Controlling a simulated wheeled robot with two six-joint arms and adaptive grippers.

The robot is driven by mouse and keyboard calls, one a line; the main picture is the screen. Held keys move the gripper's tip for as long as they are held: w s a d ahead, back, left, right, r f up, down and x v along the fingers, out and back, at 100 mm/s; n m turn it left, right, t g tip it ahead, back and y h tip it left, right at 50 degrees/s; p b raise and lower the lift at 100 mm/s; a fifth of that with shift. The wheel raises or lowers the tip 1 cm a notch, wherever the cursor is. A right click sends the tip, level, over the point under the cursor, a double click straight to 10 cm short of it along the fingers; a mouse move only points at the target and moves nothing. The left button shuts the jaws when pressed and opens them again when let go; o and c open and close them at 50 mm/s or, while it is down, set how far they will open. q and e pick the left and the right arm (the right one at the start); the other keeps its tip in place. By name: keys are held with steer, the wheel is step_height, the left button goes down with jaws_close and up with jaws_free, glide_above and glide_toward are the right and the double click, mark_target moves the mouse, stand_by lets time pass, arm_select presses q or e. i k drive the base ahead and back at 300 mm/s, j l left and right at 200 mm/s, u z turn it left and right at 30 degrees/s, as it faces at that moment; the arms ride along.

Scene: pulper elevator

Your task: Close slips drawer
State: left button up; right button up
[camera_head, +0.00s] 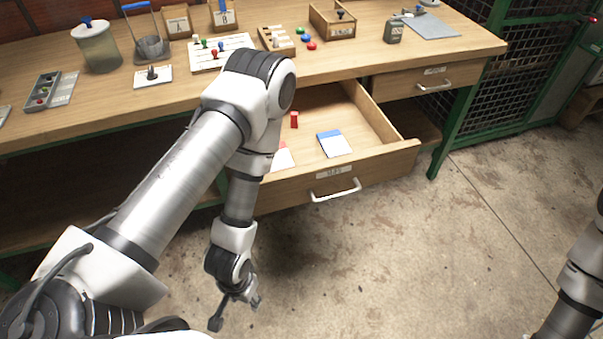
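The slips drawer (375,166) stands open, pulled out from under the wooden workbench. Its front has a white handle (335,190) and a label above it. Inside lie a white slip pad with a blue edge (335,144), a small red block (294,119) and another pale slip partly hidden by my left arm. My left gripper (236,314) hangs low over the floor, in front of and below the drawer, to the left of the handle. Its fingers are apart and nothing shows between them. My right arm shows at the right edge; its gripper is out of view.
A second drawer (427,81) to the right is shut. The bench top (345,72) holds a clear jar (97,47), a peg board, small boxes and a grey canister (393,32). A green mesh cage (535,75) stands at the right. The concrete floor ahead is clear.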

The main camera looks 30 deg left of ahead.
mark_target(379, 153)
steer(key=j+u, duration=0.1)
steer(key=u, duration=0.25)
steer(key=i+u, duration=0.15)
steer(key=u, duration=0.2)
steer(key=i+j+u, duration=0.1)
steer(key=u, duration=0.25)
steer(key=i+j+z, duration=0.2)
steer(key=i+z, duration=0.15)
steer(key=i+j+z, duration=0.1)
steer(key=z, duration=0.25)
steer(key=j+z, duration=0.15)
steer(key=z, duration=0.25)
